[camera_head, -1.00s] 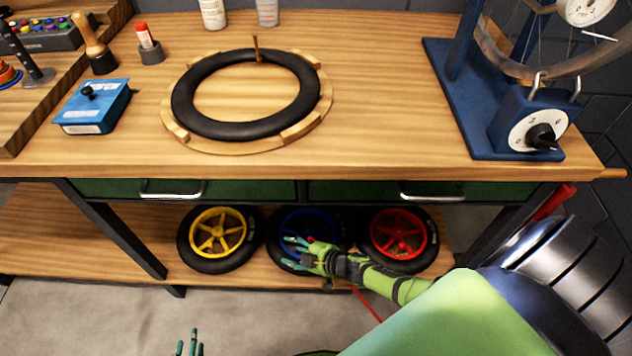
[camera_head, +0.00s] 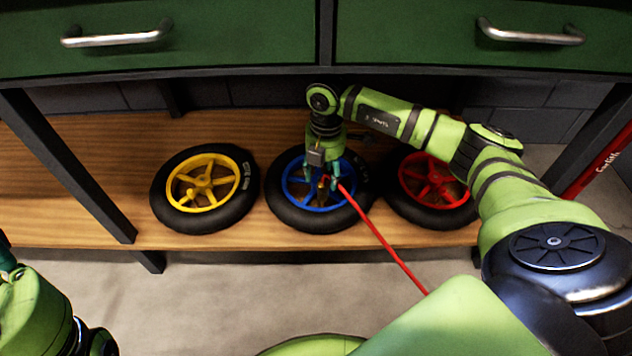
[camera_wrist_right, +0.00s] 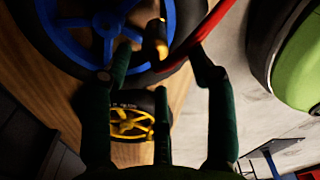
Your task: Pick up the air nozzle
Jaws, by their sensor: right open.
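The air nozzle (camera_head: 325,181) is a small brass-coloured piece at the end of a red hose (camera_head: 384,243), over the blue-rimmed wheel (camera_head: 298,190). In the right wrist view the nozzle (camera_wrist_right: 157,38) shows as a yellow and dark piece beside the red hose (camera_wrist_right: 214,26). My right gripper (camera_head: 322,187) points down over the blue wheel with its fingers spread around the nozzle. In the right wrist view the open gripper (camera_wrist_right: 161,62) has the nozzle just beyond its fingertips; contact cannot be told. My left gripper is out of view; only part of that arm shows at lower left.
A yellow-rimmed wheel (camera_head: 205,188) lies left of the blue one and a red-rimmed wheel (camera_head: 432,185) right of it, on the wooden lower shelf (camera_head: 100,190). Green drawers (camera_head: 165,55) with metal handles overhang the shelf. Black bench legs (camera_head: 68,165) stand at both sides.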

